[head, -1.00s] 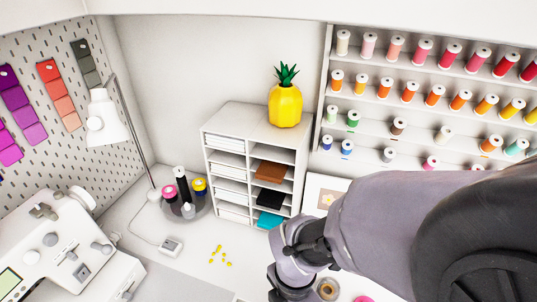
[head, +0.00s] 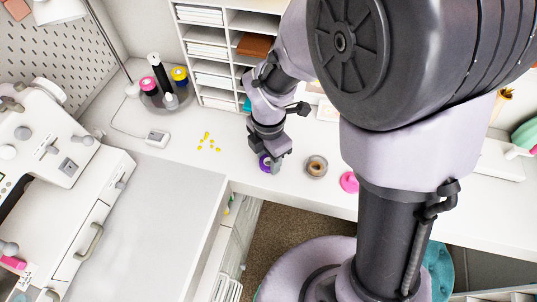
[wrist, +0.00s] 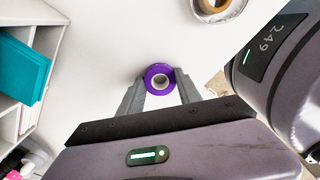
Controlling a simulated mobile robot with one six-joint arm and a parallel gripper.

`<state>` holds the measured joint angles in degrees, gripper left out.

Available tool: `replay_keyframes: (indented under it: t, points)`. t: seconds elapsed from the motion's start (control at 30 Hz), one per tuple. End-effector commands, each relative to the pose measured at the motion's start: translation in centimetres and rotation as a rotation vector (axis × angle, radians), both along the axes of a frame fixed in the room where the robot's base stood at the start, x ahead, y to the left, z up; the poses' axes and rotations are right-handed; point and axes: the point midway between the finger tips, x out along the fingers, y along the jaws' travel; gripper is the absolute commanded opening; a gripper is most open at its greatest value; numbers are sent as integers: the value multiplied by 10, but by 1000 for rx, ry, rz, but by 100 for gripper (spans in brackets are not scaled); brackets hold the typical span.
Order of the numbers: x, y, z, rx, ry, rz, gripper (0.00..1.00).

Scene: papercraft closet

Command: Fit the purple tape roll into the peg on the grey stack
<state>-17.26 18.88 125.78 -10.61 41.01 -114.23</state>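The purple tape roll (head: 264,163) is on the white worktop, partly hidden by my gripper. The grey stack (head: 152,107) is a round stand at the back left. It bears a pink roll (head: 149,84), a yellow roll (head: 180,74), a tall black piece and a short pale peg at the front.
A grey-brown tape roll (head: 316,167) lies just right of my gripper, also in the wrist view (wrist: 222,14). A pink disc (head: 349,182) lies further right. Small yellow bits (head: 208,142) lie between gripper and stack. The cubby shelf (head: 213,103) stands behind.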

Motion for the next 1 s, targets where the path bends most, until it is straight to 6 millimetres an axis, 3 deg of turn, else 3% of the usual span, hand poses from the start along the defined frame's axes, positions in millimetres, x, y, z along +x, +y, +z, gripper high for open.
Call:
replay_keyframes:
  t: [0.03,0.1,0.47,0.8,1.0]
  points:
    - [0,0,0,0,0,0,49]
    - [0,0,0,0,0,0,63]
    - [0,0,0,1,-1,-1,63]
    - [5,5,112,1,-4,-1,63]
    - [5,5,161,0,-2,0,63]
